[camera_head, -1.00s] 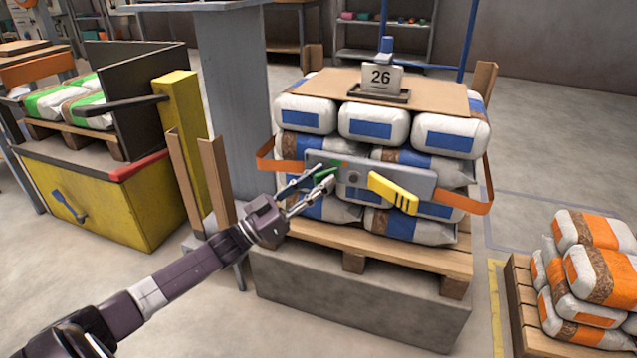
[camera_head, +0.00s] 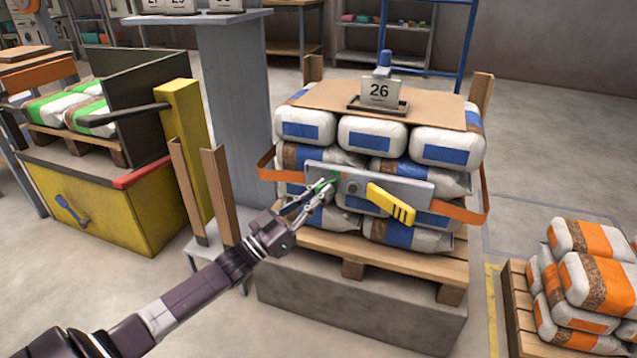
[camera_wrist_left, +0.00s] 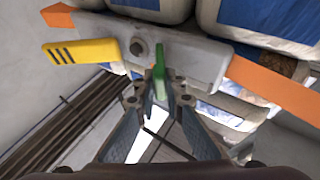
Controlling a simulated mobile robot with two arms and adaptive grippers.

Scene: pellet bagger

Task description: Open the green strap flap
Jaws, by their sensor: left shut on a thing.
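The green strap flap (camera_wrist_left: 158,70) sticks out from the grey strap tensioner (camera_head: 410,185) on the front of the bag stack. My left gripper (camera_wrist_left: 159,92) is shut on the flap's end, with its fingertips on either side in the left wrist view. In the head view my left gripper (camera_head: 322,191) is at the tensioner's left end, and its fingers partly cover the flap. A yellow lever (camera_head: 391,204) with dark stripes sits on the tensioner's right half. An orange strap (camera_head: 460,213) runs from both ends around the bags. My right gripper is out of view.
White-and-blue bags (camera_head: 372,132) are stacked on a wooden pallet (camera_head: 405,259) over a concrete block (camera_head: 350,306). Brown corner boards (camera_head: 217,190) stand left of the stack, near a grey column (camera_head: 238,110). Orange-marked bags (camera_head: 597,280) lie at the right.

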